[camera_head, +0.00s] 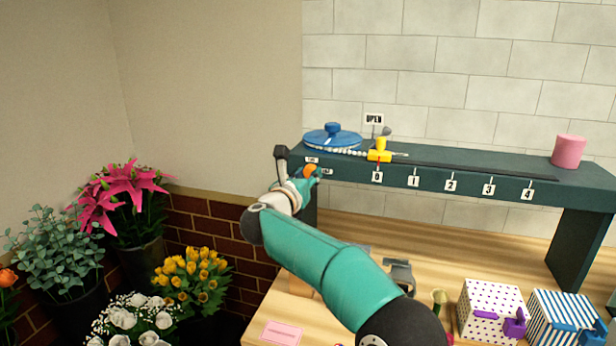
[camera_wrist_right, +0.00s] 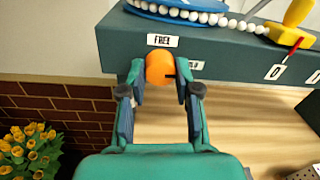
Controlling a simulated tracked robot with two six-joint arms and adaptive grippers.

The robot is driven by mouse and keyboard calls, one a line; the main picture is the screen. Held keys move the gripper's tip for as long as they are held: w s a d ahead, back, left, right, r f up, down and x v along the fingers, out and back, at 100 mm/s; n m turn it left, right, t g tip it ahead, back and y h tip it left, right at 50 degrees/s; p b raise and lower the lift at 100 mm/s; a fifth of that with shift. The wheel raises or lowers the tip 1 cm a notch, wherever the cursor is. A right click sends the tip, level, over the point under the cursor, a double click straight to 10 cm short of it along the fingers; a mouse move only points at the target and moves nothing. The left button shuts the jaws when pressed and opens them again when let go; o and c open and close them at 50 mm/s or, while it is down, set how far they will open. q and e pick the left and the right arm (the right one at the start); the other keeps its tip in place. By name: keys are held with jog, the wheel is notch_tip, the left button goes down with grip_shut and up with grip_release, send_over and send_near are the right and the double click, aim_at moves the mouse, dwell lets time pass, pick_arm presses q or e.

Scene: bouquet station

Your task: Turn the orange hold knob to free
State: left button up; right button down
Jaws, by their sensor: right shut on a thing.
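The orange hold knob (camera_wrist_right: 159,68) sits on the front face of the dark green shelf, just below a "FREE" label (camera_wrist_right: 162,40). A second label (camera_wrist_right: 196,65), partly hidden by a finger, is to its right. A dark mark on the knob points right, toward that second label. My right gripper (camera_wrist_right: 158,80) is shut on the knob, one finger on each side. In the head view the knob (camera_head: 311,170) shows at the shelf's left end, partly covered by my right gripper (camera_head: 302,180). My left gripper is not in view.
The dark green shelf (camera_head: 450,160) carries a blue disc (camera_head: 333,136) with white beads, a yellow slider (camera_head: 380,152) near mark 0 and a pink cylinder (camera_head: 569,151). Patterned boxes (camera_head: 490,308) stand below right. Flower buckets (camera_head: 190,280) are at left.

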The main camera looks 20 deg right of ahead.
jog(key=shift+n, duration=0.3)
jog(key=n, duration=0.3)
jog(key=shift+n, duration=0.3)
jog(key=n+p, duration=0.1)
jog(key=n, duration=0.3)
jog(key=shift+n+t, duration=0.3)
jog(key=shift+n, duration=0.1)
jog(key=n+p, duration=0.1)
jog(key=n, duration=0.4)
jog(key=shift+n+p, duration=0.4)
jog(key=shift+f+n+t+y+p, duration=0.15)
jog(key=shift+n+p, duration=0.2)
jog(key=shift+n, duration=0.6)
jog(key=shift+f+n+t+y+p, duration=0.15)
jog(key=shift+n+p, duration=0.15)
jog(key=shift+n, duration=0.65)
jog(key=c, duration=0.8)
grip_release()
jog(key=shift+s+a, duration=0.1)
jog(key=shift+r, duration=0.15)
